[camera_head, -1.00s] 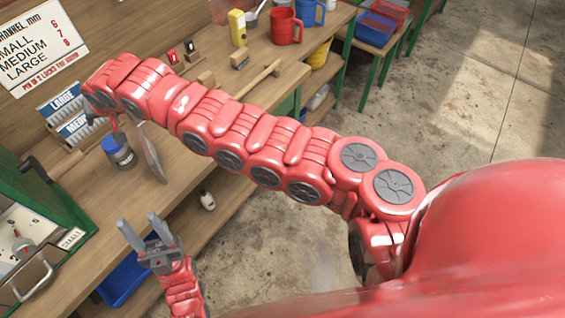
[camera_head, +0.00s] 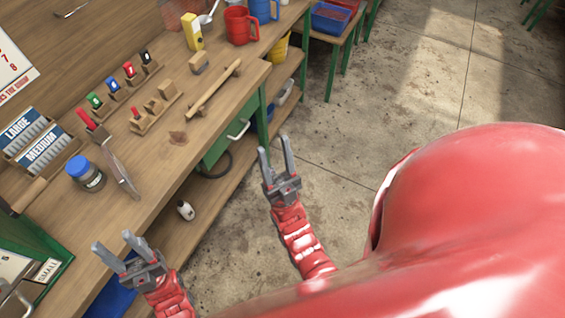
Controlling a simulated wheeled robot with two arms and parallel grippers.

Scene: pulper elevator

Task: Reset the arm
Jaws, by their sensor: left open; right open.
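My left gripper (camera_head: 118,248) is at the lower left of the head view, in front of the bench's edge. Its two grey fingers are apart with nothing between them. My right gripper (camera_head: 276,155) is in the middle of the view, over the floor beside the bench. Its fingers point up, open and empty. Both forearms are red and segmented. My large red body fills the lower right and hides part of the floor.
The wooden bench (camera_head: 158,165) holds a blue-lidded jar (camera_head: 86,173), LARGE and MEDIUM boxes (camera_head: 45,149), a wooden bar (camera_head: 214,88), a yellow container (camera_head: 192,31) and a red mug (camera_head: 239,25). A green cabinet (camera_head: 30,240) stands at left. The concrete floor (camera_head: 400,100) is clear at right.

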